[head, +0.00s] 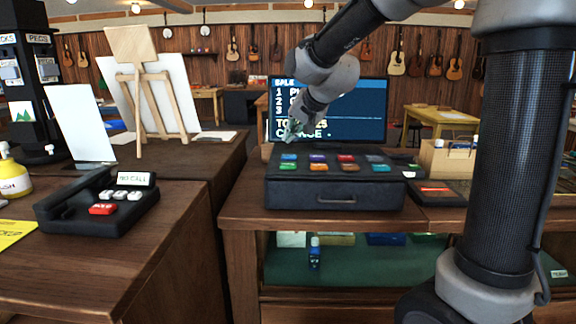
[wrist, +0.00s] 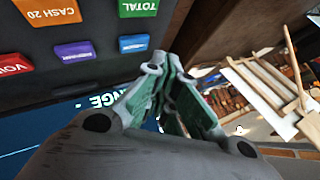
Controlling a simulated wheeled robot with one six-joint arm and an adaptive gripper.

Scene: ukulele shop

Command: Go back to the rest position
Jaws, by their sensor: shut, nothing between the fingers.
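My gripper (head: 294,130) hangs above the back left part of the black cash register (head: 335,196), in front of its screen (head: 352,112). In the wrist view my gripper (wrist: 167,62) has its green-padded fingers together at the tips, with nothing held. Coloured keys show in the wrist view, among them an orange CASH 20 key (wrist: 48,10), a green TOTAL key (wrist: 138,8) and a blue key (wrist: 134,43). The fingertips look apart from the keys. The screen shows a sale list, partly hidden by my arm.
A black call box (head: 98,208) with a NO CALL sign stands on the left counter (head: 150,262). A wooden easel (head: 150,100) and a white panel (head: 80,125) stand behind it. A cardboard box (head: 445,160) is right of the register. A gap separates the two counters.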

